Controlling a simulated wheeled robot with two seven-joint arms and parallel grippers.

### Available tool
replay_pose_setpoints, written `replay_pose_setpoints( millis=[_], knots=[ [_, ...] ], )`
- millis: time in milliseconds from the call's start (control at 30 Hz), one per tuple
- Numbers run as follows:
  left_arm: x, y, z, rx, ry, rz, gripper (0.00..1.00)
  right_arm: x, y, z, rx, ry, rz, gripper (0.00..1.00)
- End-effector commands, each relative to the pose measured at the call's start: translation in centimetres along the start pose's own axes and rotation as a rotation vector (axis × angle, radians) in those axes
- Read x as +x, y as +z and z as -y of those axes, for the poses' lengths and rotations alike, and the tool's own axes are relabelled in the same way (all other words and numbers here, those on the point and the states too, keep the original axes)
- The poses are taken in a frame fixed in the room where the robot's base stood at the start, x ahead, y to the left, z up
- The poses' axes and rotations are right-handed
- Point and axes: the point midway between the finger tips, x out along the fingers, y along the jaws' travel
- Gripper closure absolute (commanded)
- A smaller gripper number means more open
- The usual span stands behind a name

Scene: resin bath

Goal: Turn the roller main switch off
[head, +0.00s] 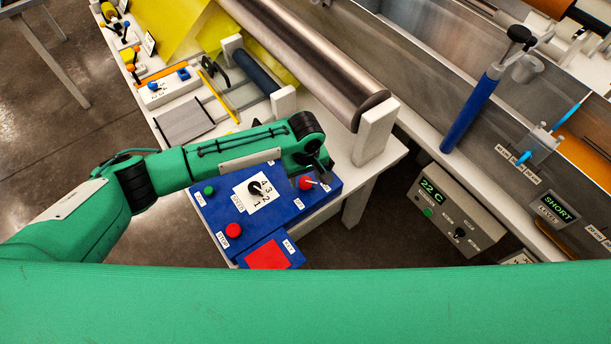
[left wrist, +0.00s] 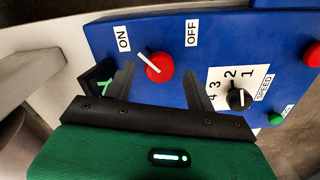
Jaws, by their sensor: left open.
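The roller main switch is a round red knob (left wrist: 159,67) with a white pointer, on a blue control panel (left wrist: 180,45). In the left wrist view its pointer slants up and left toward the ON label (left wrist: 124,37); the OFF label (left wrist: 192,33) is on the other side. In the head view the knob (head: 305,183) is at the panel's right end. My left gripper (head: 319,167) is open and empty, with its dark fingers apart either side of the knob in the wrist view; I cannot tell whether they touch it. My right gripper is not in view.
The panel also carries a black speed dial (head: 257,188), a green button (head: 209,190), a red button (head: 233,230) and a red pad (head: 267,255). A steel roller (head: 310,55) on a white block (head: 375,133) stands behind. A grey 22 C box (head: 455,215) is at right.

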Motion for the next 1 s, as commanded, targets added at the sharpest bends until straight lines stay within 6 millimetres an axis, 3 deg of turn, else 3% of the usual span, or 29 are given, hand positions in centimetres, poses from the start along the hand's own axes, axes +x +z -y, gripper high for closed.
replay_pose_setpoints(
  millis=[200, 467, 700, 1000],
  knots=[
    [1.6, 0.0, 0.0, 0.0, 0.001, 0.0, 0.45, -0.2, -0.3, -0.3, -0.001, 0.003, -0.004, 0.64],
    [1.8, 0.1, 0.0, 0.0, 0.001, 0.0, 0.45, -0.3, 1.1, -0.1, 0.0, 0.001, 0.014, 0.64],
    [1.7, 0.0, 0.0, 0.0, 0.001, 0.0, 0.88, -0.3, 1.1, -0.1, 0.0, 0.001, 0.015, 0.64],
    [1.6, 0.1, 0.0, 0.026, 0.0, 0.001, 0.89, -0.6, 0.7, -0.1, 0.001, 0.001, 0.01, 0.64]
  ],
)
